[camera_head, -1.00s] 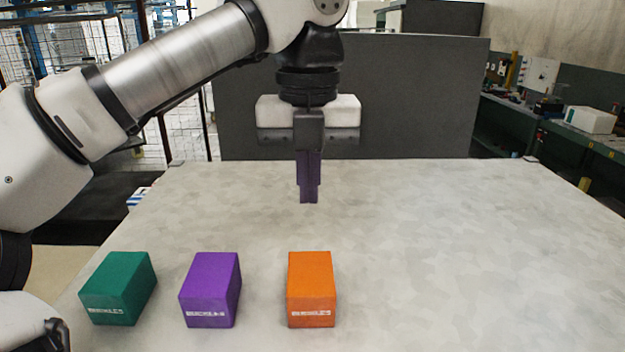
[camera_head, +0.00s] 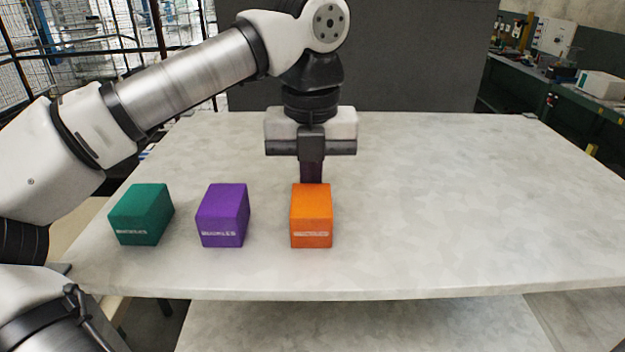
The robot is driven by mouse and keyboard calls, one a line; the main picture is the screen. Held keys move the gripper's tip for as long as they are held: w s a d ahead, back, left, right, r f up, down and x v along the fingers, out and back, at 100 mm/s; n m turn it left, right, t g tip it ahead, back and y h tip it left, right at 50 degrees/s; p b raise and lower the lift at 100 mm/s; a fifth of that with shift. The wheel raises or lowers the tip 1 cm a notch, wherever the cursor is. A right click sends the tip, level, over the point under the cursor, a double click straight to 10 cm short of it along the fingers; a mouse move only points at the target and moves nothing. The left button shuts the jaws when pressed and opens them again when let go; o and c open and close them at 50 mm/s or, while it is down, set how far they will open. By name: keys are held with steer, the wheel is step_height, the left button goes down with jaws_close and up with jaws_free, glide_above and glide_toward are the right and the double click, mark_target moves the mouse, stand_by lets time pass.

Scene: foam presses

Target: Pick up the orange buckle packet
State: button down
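The orange buckle packet (camera_head: 311,217) is a box with a white label, standing on the table, rightmost in a row of three. My gripper (camera_head: 312,174) points straight down just behind or above the packet's far edge. Its dark fingers line up one behind the other from this view, so the gap between them cannot be seen. The fingertips end at the packet's top edge in the picture, and I cannot tell whether they touch it. The purple packet (camera_head: 222,215) and the green packet (camera_head: 141,215) stand to the left.
The pale table (camera_head: 450,210) is clear to the right of the orange packet. Its front edge runs just in front of the row. A dark grey panel (camera_head: 420,60) stands behind the table.

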mark_target(311, 214)
steer(key=s+b, duration=0.2)
steer(key=s, duration=0.4)
steer(key=shift+s+f, duration=0.1)
steer(key=shift+s, duration=0.8)
